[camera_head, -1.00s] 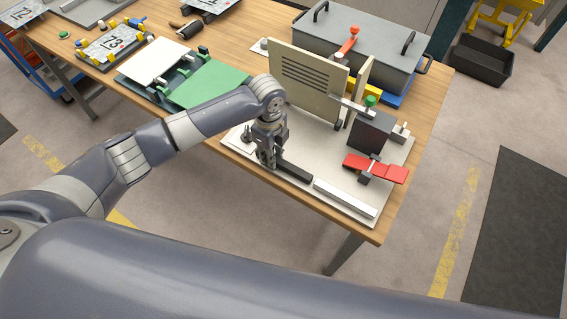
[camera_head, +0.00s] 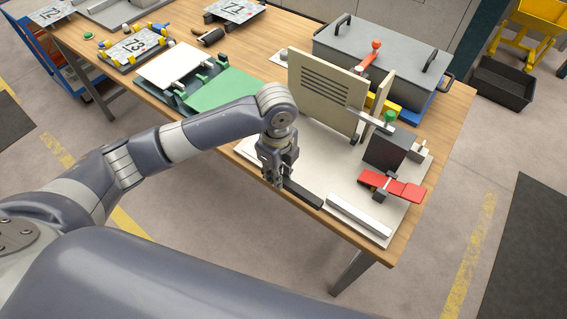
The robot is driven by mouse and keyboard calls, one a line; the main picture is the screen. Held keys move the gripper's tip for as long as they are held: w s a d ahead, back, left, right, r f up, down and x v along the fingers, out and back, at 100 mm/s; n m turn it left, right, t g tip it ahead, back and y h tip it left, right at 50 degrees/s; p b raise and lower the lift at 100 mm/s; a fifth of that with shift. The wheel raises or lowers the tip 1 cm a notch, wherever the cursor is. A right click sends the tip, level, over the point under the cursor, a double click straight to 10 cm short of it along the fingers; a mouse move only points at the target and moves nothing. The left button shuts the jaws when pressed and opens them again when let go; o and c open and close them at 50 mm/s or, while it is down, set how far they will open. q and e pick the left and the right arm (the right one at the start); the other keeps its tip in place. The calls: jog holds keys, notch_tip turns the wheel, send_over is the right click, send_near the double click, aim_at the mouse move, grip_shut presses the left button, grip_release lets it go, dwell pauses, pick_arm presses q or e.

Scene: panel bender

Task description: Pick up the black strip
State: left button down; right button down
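The black strip (camera_head: 305,195) lies along the front edge of the pale plate (camera_head: 330,178) on the table, end to end with a silver-white bar (camera_head: 359,216). My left gripper (camera_head: 276,184) points down at the strip's left end, and its fingers hide that end. I cannot tell whether the fingers are closed on the strip or only around or beside it. My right gripper is not in view.
A beige slotted panel (camera_head: 322,88) stands upright behind the strip. A dark block (camera_head: 387,148) and a red clamp (camera_head: 405,189) stand to the right. A grey lidded box (camera_head: 380,58) is at the back. A green sheet (camera_head: 222,92) lies to the left.

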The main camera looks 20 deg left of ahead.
pick_arm(q)
jog(key=s+r+b, duration=0.1)
jog(key=s, duration=0.9)
jog(key=shift+s+b, duration=0.25)
jog(key=shift+b, duration=0.05)
